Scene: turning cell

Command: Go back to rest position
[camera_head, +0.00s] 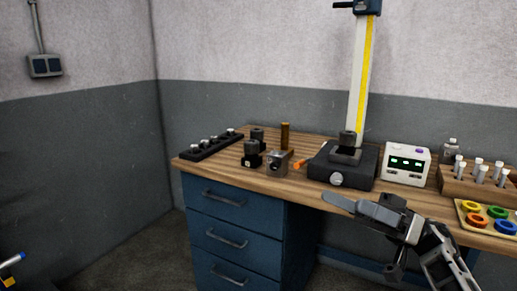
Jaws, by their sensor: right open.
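My right gripper (345,204) shows in the head view at lower right, in front of the workbench's front edge. Its arm comes in from the lower right corner and its grey fingers point left. The jaws are open, and I see nothing held between them. My left gripper is not in view. The wooden-topped workbench (225,164) stands against the wall, with blue drawers (233,222) below.
On the bench stand a black rack (212,145), a metal block (277,164), a black height gauge base (342,166) with a tall column (362,80), a white display box (406,163), a wooden vial holder (470,184) and a tray of coloured rings (487,216). Open floor lies left.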

